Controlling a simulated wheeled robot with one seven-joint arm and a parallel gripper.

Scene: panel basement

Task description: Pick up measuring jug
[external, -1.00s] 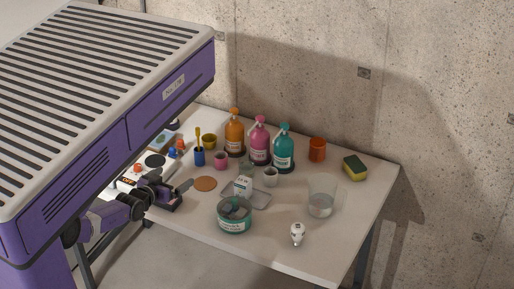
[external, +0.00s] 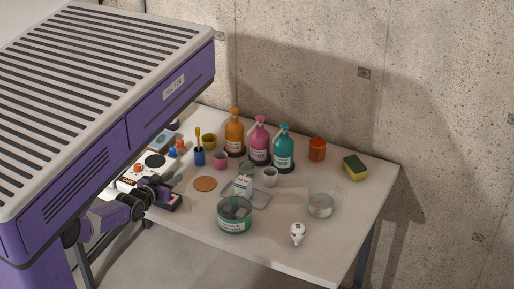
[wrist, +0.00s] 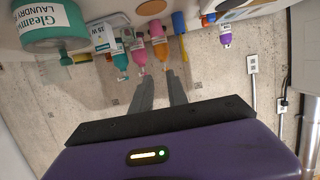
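A clear, see-through vessel (external: 320,205), which looks like the measuring jug, stands upright near the right end of the table in the external view.
Orange (external: 235,135), pink (external: 260,145) and teal (external: 283,150) bottles line the back.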

